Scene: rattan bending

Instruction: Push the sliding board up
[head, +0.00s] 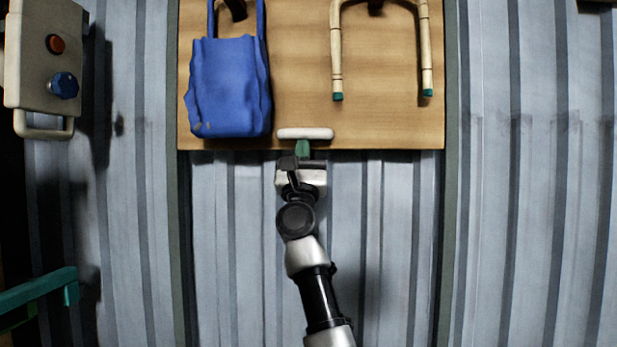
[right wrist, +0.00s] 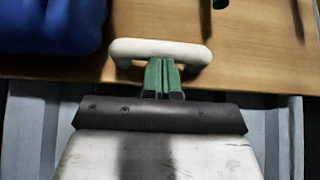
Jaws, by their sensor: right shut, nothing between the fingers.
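The sliding board (head: 300,100) is a flat wooden panel between two dark vertical rails, and its lower edge is a little above mid-picture in the head view. A white bar handle (head: 305,133) is fixed near that lower edge; the handle also shows in the right wrist view (right wrist: 160,50). My right gripper (head: 303,147) is at the lower edge, just below the handle. In the right wrist view its green fingers (right wrist: 162,77) are shut together, with their tips at the underside of the handle bar. Whether they touch it I cannot tell. My left gripper is not in view.
A blue bag (head: 228,90) and a bent rattan piece with green tips (head: 381,45) hang on the board. A beige control box (head: 45,55) with a red button and blue knob is at upper left. A green frame (head: 40,290) is at lower left. Grey corrugated wall lies behind.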

